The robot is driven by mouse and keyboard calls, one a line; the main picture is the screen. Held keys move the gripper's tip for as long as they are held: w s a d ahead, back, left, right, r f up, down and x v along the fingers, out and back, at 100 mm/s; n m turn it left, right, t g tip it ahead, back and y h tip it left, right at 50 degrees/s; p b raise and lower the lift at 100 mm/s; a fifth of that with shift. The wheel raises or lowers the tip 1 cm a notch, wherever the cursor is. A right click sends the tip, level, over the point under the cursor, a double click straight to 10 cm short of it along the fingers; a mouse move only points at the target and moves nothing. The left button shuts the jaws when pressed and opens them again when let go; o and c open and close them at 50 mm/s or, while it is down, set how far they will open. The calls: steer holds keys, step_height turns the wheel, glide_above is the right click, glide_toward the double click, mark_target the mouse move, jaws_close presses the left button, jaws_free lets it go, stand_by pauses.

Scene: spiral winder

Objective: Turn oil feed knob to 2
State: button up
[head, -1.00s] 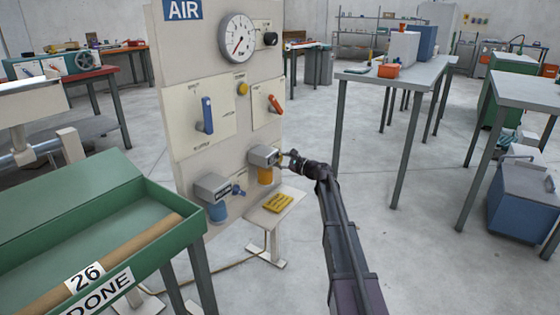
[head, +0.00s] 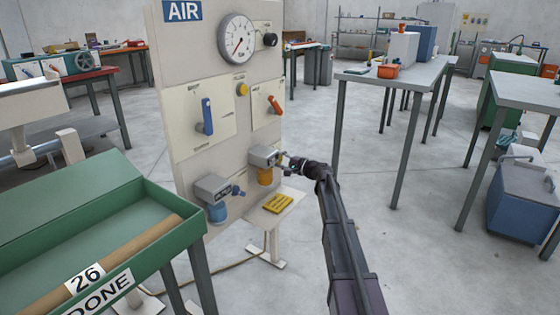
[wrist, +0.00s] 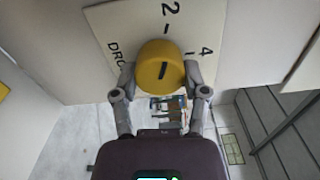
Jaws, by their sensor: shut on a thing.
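The oil feed knob (wrist: 160,66) is a round yellow knob with a short black line on its face. It sits in front of a cream scale plate (wrist: 118,24) marked with a 2, a 4 and partly hidden letters. The knob's line lies roughly in line with the tick under the 2; which end is the pointer I cannot tell. My gripper (wrist: 161,78) has one finger on each side of the knob and is shut on it. In the head view my gripper (head: 289,161) is at the right side of the grey lubricator (head: 262,155) with the amber bowl.
The cream AIR panel (head: 222,165) carries a gauge (head: 237,38), a blue lever (head: 207,116) and a red lever (head: 275,104). A second unit with a blue bowl (head: 217,211) hangs to the left. A yellow plate (head: 278,203) lies on a small shelf below.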

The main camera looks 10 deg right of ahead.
steer(key=shift+n, duration=0.3)
steer(key=o, duration=1.1)
steer(key=shift+o, duration=0.2)
steer(key=v, duration=1.2)
steer(key=shift+a, duration=0.1)
